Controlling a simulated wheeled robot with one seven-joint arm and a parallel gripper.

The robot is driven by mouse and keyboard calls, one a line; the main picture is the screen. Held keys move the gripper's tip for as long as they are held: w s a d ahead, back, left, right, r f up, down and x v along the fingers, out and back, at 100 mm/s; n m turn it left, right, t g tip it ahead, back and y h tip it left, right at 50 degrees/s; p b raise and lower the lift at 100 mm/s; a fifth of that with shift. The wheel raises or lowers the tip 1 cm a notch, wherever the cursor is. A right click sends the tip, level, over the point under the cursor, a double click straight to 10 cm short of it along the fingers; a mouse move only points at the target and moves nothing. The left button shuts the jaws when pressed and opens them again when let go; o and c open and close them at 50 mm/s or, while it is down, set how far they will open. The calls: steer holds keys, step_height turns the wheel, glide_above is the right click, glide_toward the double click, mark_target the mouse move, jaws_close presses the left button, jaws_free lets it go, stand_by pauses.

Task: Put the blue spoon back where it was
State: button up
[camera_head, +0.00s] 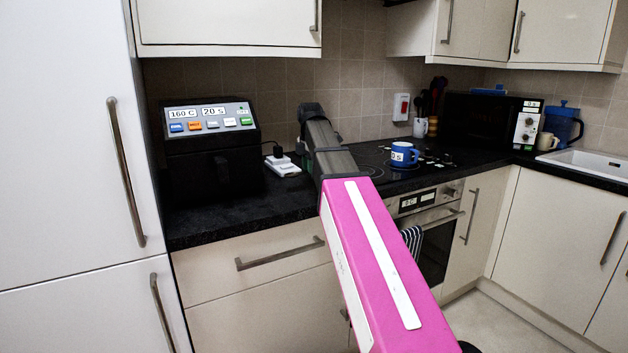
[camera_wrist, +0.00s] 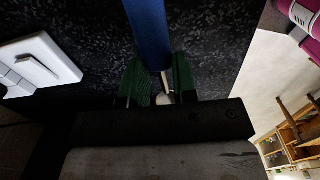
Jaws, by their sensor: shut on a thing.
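In the wrist view, the blue spoon (camera_wrist: 149,28) lies between the two green fingers of my gripper (camera_wrist: 160,82). My gripper is shut on it. Its long blue part runs away from the fingers to the top edge of the picture, and a narrow pale metal part shows between the fingers. The far end of the spoon is out of the picture. The black speckled worktop (camera_wrist: 215,50) shows behind it; I cannot tell whether the spoon touches it.
A black appliance with coloured buttons (camera_head: 211,125) stands left of my arm, near a white socket block (camera_head: 283,166). A blue mug (camera_head: 403,154) stands on the hob. A utensil pot (camera_head: 420,128), black microwave (camera_head: 487,122) and blue jug (camera_head: 563,122) stand farther right.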

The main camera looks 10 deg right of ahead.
mark_target(314, 187)
steer(key=shift+w+d+f, duration=0.65)
steer(key=shift+w+d, duration=0.05)
steer(key=shift+w, duration=0.05)
steer(key=shift+f, duration=1.95)
steer(key=o, duration=0.9)
steer(key=shift+f, duration=0.1)
step_height(314, 187, up, 12)
steer(key=shift+f, duration=0.1)
steer(key=shift+r, duration=0.25)
steer(key=shift+s, duration=0.1)
